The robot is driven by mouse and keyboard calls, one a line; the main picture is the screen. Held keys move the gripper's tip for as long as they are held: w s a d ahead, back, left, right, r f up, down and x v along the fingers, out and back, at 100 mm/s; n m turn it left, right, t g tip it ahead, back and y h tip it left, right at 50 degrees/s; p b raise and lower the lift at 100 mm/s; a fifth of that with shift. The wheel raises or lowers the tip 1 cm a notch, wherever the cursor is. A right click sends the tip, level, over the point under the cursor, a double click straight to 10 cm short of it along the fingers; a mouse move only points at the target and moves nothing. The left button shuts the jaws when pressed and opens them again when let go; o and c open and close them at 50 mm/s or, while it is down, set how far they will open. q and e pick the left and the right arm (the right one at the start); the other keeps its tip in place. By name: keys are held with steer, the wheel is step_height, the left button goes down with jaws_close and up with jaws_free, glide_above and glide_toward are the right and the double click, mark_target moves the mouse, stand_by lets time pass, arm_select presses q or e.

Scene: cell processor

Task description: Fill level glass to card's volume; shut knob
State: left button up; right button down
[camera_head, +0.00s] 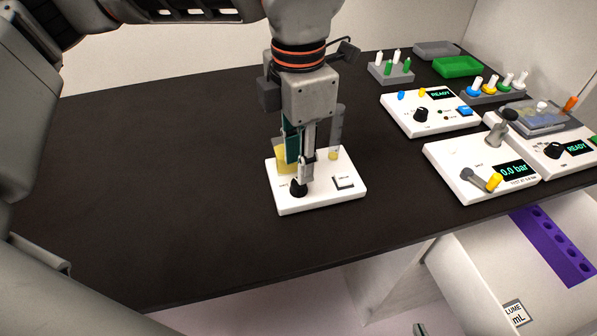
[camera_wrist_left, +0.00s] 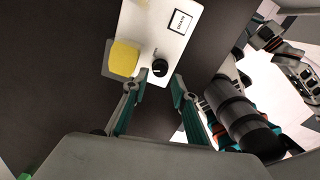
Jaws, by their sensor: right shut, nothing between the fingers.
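The white unit (camera_head: 325,200) on the bench carries a black knob (camera_head: 298,188), a yellow tank (camera_head: 281,158) and a clear level glass (camera_head: 337,127) with a little yellow at its bottom. My left gripper (camera_head: 303,172) points down over the knob. In the left wrist view its fingers (camera_wrist_left: 156,92) are apart and empty, with the knob (camera_wrist_left: 160,67) just beyond the gap between the tips. The yellow tank (camera_wrist_left: 124,58) is beside the knob. A card (camera_head: 515,313) lettered "LUME mL" is at lower right; I cannot read its number. Only a small grey tip of my right gripper (camera_head: 420,328) shows.
To the right stand a white box reading READY (camera_head: 430,112), a box reading 0.0 bar (camera_head: 475,165), and another READY box (camera_head: 550,150). A tube rack (camera_head: 391,72) and a green tray (camera_head: 458,67) are behind. The bench's left side is clear.

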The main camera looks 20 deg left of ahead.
arm_select(q)
step_height(320, 180, up, 7)
stand_by(0.3)
stand_by(0.4)
